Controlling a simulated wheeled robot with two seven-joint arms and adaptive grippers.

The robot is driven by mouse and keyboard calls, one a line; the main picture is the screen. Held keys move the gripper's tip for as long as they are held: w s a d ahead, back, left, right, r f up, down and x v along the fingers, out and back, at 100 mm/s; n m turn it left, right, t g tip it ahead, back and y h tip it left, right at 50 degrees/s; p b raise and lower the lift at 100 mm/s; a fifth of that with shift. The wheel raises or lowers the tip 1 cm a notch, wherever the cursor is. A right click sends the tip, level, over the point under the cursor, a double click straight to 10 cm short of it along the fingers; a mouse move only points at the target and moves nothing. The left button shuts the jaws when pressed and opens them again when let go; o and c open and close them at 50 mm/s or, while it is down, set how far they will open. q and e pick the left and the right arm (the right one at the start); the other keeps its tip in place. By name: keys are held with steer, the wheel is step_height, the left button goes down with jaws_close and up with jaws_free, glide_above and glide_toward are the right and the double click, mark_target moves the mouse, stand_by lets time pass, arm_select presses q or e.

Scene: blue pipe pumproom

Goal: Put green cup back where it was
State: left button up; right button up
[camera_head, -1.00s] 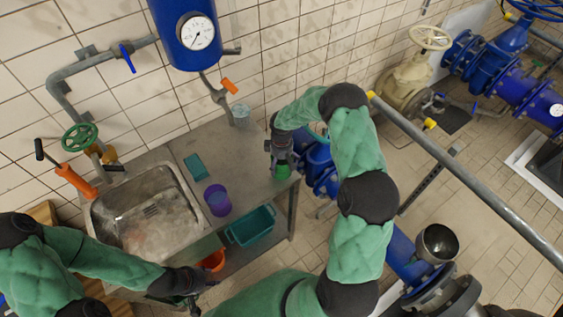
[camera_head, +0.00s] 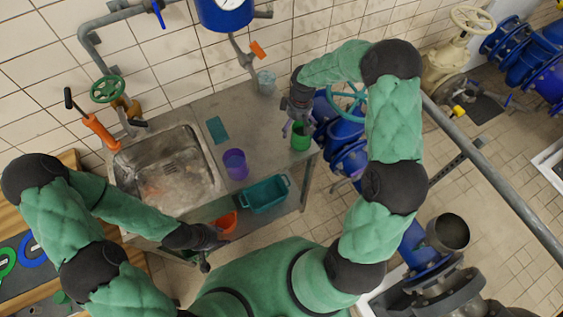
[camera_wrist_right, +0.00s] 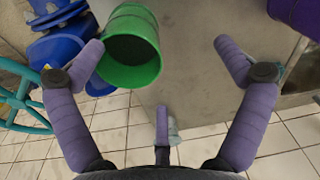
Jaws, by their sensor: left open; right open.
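The green cup (camera_head: 301,137) stands upright near the right end of the metal counter. My right gripper (camera_head: 290,127) is open beside it, on its left in the head view. In the right wrist view the cup (camera_wrist_right: 131,48) shows its open mouth, close to the left finger of my open right gripper (camera_wrist_right: 160,54); I cannot tell if they touch. The cup is mostly within the wide gap's left part. My left gripper (camera_head: 206,262) is open and empty, low in front of the counter, near the orange container.
A purple cup (camera_head: 235,164), a teal flat item (camera_head: 217,130) and a clear glass (camera_head: 266,82) are on the counter (camera_head: 190,105) beside the sink (camera_head: 165,172). A teal bin (camera_head: 264,195) and an orange container (camera_head: 225,222) sit at the front. Blue pipework stands right.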

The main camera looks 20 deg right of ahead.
steer(key=s+a+f+m+y, duration=0.3)
steer(key=s+a+f, duration=0.65)
steer(key=a, duration=0.25)
steer(key=s+a+f+m, duration=0.2)
steer(key=s+a, duration=0.1)
steer(key=s, duration=0.4)
steer(key=s+a+f+m, duration=0.2)
steer(key=s+a, duration=0.2)
steer(key=s, duration=0.3)
steer(key=shift+f, duration=0.25)
steer(key=shift+a, duration=0.1)
